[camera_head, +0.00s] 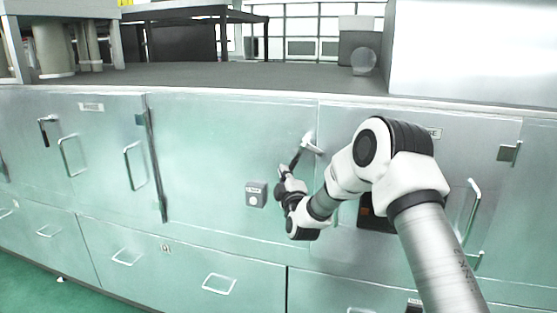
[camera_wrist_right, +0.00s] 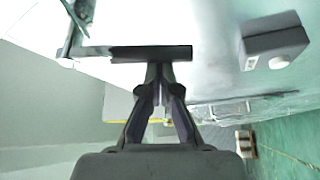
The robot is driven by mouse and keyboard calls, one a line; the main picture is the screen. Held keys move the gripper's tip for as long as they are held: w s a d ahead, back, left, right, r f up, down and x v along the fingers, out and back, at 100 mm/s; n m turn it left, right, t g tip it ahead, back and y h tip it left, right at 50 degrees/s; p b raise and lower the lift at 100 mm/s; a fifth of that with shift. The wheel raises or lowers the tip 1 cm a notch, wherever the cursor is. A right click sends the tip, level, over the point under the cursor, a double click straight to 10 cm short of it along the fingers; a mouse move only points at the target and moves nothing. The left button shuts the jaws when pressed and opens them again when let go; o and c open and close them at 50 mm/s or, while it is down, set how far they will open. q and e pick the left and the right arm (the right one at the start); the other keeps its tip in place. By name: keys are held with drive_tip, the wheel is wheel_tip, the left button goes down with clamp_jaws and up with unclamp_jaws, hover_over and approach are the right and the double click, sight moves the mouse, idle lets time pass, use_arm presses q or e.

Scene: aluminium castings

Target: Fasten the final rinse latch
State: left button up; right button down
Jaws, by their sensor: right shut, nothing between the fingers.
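A latch handle (camera_head: 309,143) with a silver pivot and a dark grip is mounted on the pale green cabinet front, by the seam at the middle door's right edge. Its grip slants down and left toward my right gripper (camera_head: 283,173). The right wrist view shows the latch's dark bar (camera_wrist_right: 130,53) lying across the tips of my right gripper (camera_wrist_right: 160,72). The fingers are shut with nothing between them, and their tips are at the bar; I cannot tell whether they touch. My left gripper is not in view.
A grey box with a round button (camera_head: 256,194) sits left of my gripper; it also shows in the wrist view (camera_wrist_right: 277,52). Another latch with a black grip (camera_head: 46,130) is at far left. Bar handles (camera_head: 134,165) and drawers line the cabinet. The worktop (camera_head: 240,76) lies above.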

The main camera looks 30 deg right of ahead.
drive_tip(key=s+n+p, duration=0.1)
drive_tip(key=d+n+g+p, duration=0.1)
drive_tip(key=s+d+f+n+y+p, duration=0.1)
drive_tip(key=p, duration=0.1)
drive_tip(key=shift+s+d+n, duration=0.15)
drive_tip(key=shift+s+n, duration=0.15)
drive_tip(key=shift+f, duration=0.1)
idle(0.5)
